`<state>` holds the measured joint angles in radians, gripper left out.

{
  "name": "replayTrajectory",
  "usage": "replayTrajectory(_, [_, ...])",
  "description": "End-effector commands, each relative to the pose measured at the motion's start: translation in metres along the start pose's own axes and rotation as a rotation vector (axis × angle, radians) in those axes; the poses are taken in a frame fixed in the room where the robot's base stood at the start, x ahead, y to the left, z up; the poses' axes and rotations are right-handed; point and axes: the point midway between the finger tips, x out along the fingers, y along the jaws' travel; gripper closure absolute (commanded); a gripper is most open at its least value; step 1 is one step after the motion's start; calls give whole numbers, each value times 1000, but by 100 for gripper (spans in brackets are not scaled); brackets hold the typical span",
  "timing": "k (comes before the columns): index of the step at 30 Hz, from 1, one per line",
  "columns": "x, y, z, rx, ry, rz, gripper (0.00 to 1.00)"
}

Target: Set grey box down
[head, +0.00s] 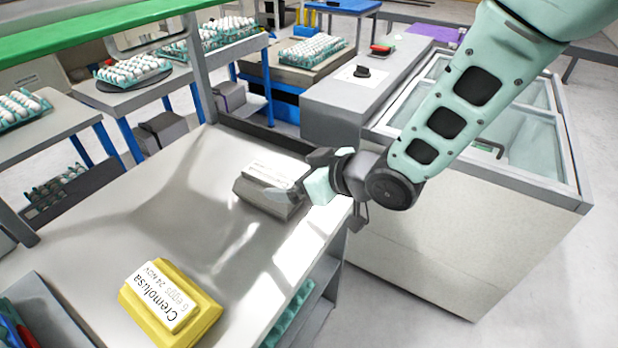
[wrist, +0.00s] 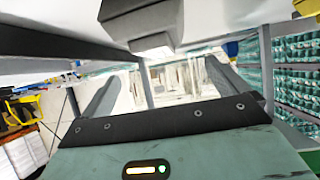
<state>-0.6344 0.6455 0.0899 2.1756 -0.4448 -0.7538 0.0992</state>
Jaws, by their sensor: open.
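The grey box (head: 262,197), an egg carton with a white label on its lid, rests on the light worktable (head: 190,185) near its right edge in the head view. My gripper (head: 295,188) is at the box's right end, one finger showing in front of it. In the wrist view my gripper (wrist: 160,92) has its two fingers spread wide with nothing between them. The grey box (wrist: 140,20) shows at the top of that view, beyond the fingers and off their middle line. Contact between fingers and box cannot be made out.
A yellow Cremolusa egg box (head: 178,312) lies at the table's front. A green shelf (head: 95,32) crosses the upper left above the table. A white chest with glass lids (head: 470,215) stands to the right. The table's middle is clear.

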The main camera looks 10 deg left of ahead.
Motion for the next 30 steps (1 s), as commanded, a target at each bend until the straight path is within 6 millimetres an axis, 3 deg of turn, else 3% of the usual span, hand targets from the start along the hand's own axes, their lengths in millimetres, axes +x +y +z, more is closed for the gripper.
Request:
replayTrajectory(6, [-28,1,0,0,1,2,1])
replayTrajectory(16, [-36,0,0,1,-5,3,1])
replayTrajectory(20, [-50,5,2,18,-73,43,1])
replayTrajectory(23, [-78,8,10,57,-199,103,1])
replayTrajectory(26, [-121,4,26,118,-371,162,1])
replayTrajectory(30, [-190,-17,54,219,-622,207,1])
